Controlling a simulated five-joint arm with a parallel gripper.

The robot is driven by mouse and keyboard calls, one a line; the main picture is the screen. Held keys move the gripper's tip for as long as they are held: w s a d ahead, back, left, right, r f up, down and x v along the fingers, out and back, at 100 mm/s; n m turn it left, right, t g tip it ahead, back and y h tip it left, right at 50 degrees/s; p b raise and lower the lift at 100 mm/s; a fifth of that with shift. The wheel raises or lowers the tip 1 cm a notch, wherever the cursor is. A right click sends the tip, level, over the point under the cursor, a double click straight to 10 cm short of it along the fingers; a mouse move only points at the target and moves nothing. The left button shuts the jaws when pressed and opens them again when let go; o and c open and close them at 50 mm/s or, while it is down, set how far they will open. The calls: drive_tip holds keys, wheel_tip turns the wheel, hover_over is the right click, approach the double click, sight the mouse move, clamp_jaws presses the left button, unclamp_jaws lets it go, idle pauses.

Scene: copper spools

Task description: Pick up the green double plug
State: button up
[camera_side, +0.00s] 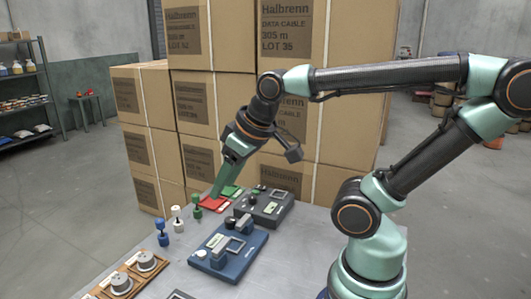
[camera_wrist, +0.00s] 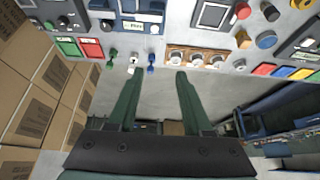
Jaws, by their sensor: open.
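The green double plug (camera_side: 196,209) stands upright on the grey table, at the far end of a row with a white plug (camera_side: 177,217) and a blue plug (camera_side: 162,235). In the wrist view the green double plug (camera_wrist: 112,58) is beyond and left of the fingertips, not between them. My gripper (camera_side: 214,194) points down; in the side view its fingers appear just above and right of the green plug. In the wrist view my gripper (camera_wrist: 158,78) has its two green fingers apart with nothing between them.
A red plate (camera_side: 214,205) and green plate (camera_side: 231,191) lie behind the plugs. A grey device (camera_side: 270,210) and blue device (camera_side: 215,255) stand to the right. A wooden holder (camera_side: 110,292) is in front. Stacked cartons (camera_side: 207,98) rise close behind the table.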

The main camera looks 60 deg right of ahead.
drive_tip(key=shift+o, duration=0.3)
drive_tip(key=o, duration=0.3)
